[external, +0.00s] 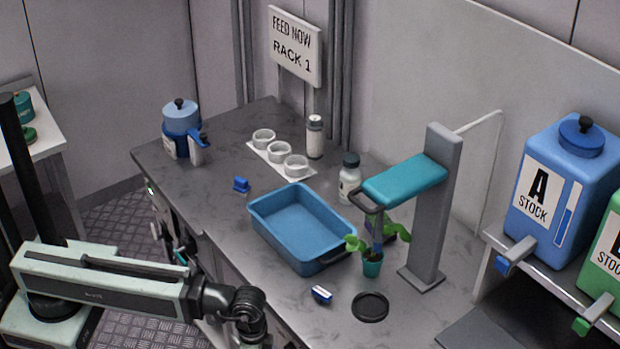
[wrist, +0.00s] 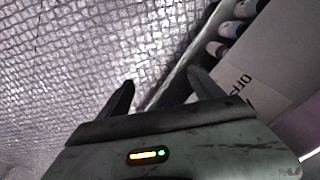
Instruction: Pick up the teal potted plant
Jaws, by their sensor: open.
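The teal potted plant (external: 372,266) stands upright on the grey counter, right of the blue tray. It is a small teal pot with green leaves spreading to both sides; the lamp-like stand's teal head and handle are close above it. My gripper (wrist: 163,90) is open and empty in the wrist view, its two dark fingers apart over a textured metal floor. The plant is not in the wrist view. In the external view my arm reaches to the bottom edge, in front of the counter, and the fingers cannot be made out there.
The blue tray (external: 262,228) lies left of the plant. The grey stand (external: 437,215) rises close to its right. A black round dish (external: 370,307) and a small blue-and-white item (external: 321,294) lie in front. A white bottle (external: 349,183) stands behind. Blue tank A (external: 552,235) is at right.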

